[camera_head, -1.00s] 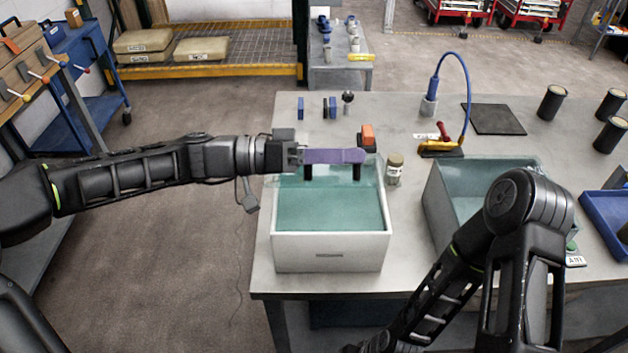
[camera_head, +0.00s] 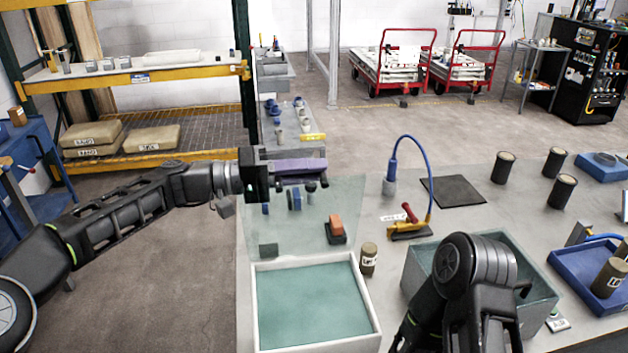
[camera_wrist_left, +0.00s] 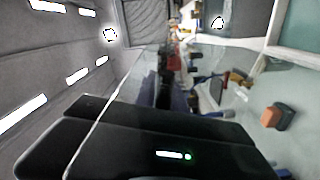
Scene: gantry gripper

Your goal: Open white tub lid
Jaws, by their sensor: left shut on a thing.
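The white tub (camera_head: 368,312) stands at the table's left front, its teal inside uncovered from above. Its clear glass lid (camera_head: 343,208) stands raised and steep at the tub's back edge. The lid's purple handle (camera_head: 298,165) is at its top. My left gripper (camera_head: 280,173) is shut on this handle from the left; the grip itself is partly hidden. In the left wrist view, the dark fingers (camera_wrist_left: 165,125) fill the lower part and a thin glass edge runs beside them. My right arm is at the lower right, with its gripper out of view.
An orange-topped block (camera_head: 336,228) shows behind or through the lid. A lidded jar (camera_head: 368,260) stands right of the tub. A second grey-green tub (camera_head: 500,245) is partly behind my right arm.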

